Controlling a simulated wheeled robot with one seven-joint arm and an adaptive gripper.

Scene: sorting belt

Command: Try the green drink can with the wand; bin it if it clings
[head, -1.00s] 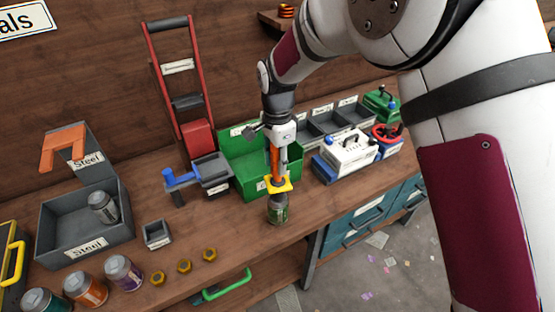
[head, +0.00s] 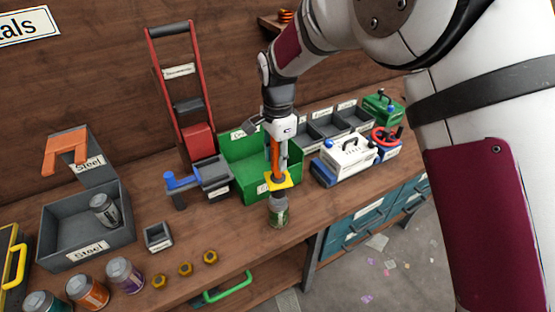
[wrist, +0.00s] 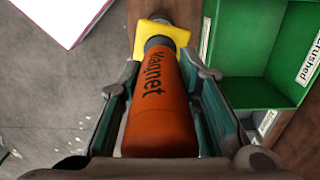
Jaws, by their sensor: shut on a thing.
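My gripper (head: 279,150) is shut on the orange wand (wrist: 158,105), which is lettered "Magnet" and has a yellow collar (wrist: 160,33) near its lower end. The wand hangs upright over the green drink can (head: 278,214), which has a silver top and stands upright near the front of the bench. The wand's tip is at or just above the can's top; I cannot tell if they touch. The can is hidden in the wrist view. A grey bin (head: 115,246) labelled "Steel" stands at the left with a silver-grey can (head: 104,210) inside.
A green bin (head: 232,150), labelled "Crushed" in the wrist view, stands right behind the can. A blue-handled device (head: 205,178) is left of it. Several cans, including a purple one (head: 124,273), and brass nuts (head: 185,269) line the front edge. A white-and-blue box (head: 347,160) stands right.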

